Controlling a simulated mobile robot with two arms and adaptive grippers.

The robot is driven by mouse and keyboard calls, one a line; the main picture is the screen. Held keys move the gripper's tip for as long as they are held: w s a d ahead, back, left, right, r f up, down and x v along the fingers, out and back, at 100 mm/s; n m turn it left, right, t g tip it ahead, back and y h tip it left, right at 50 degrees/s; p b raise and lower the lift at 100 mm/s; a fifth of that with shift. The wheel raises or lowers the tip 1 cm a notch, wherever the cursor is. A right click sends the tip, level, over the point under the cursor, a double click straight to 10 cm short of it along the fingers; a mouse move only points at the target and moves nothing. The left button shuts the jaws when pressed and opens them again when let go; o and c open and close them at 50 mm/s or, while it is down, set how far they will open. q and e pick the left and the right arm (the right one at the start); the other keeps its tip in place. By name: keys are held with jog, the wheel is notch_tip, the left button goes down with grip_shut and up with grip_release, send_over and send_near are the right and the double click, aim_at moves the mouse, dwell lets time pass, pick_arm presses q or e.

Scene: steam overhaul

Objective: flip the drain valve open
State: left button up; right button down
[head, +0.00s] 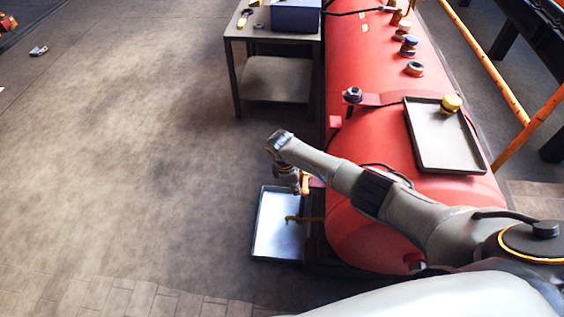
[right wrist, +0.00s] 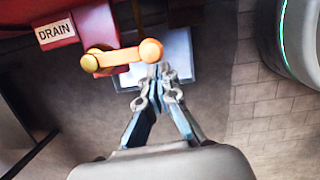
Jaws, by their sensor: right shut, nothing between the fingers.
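The drain valve's orange lever (right wrist: 125,56) shows in the right wrist view, running from a yellow pivot knob at left to an orange round end at right. A red plate with a DRAIN label (right wrist: 56,35) is at its upper left. In the head view the lever (head: 305,183) is a small orange piece at the lower side of the red boiler (head: 365,130). My right gripper (right wrist: 160,68) is shut and empty, its tips close to the lever's round end; whether they touch I cannot tell. In the head view the gripper (head: 297,185) is beside the lever. My left gripper is out of view.
A grey metal drip tray (head: 262,252) lies on the floor below the valve. A dark tray (head: 480,172) with a yellow-topped item sits on the boiler. A table (head: 230,32) stands behind. The floor at left is mostly clear; orange railings are at right.

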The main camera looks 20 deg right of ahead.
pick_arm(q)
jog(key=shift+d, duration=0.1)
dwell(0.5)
pick_arm(e)
jog(key=s+v, duration=0.1)
jog(key=v, duration=1.1)
jog(key=shift+w, duration=0.45)
jog(key=shift+f, duration=0.1)
jog(key=s+a+f+m+t+y, duration=0.1)
jog(key=s+a+f+m+y, duration=0.2)
jog(key=s+f, duration=0.65)
jog(key=s+a+f+m+t, duration=0.1)
jog(key=s+a+f+m, duration=0.25)
jog(key=s+f, duration=0.65)
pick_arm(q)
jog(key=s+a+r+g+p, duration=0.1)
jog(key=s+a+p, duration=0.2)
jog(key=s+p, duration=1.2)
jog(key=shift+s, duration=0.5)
pick_arm(e)
jog(key=s+d+f+m, duration=0.2)
jog(key=s+d, duration=0.1)
jog(key=s, duration=1.1)
jog(key=s+d+f+m, duration=0.2)
jog(key=s+d, duration=0.2)
jog(key=s, duration=1)
jog(key=shift+d+f+m+h, duration=0.25)
jog(key=shift+m+h, duration=0.05)
jog(key=shift+m, duration=0.05)
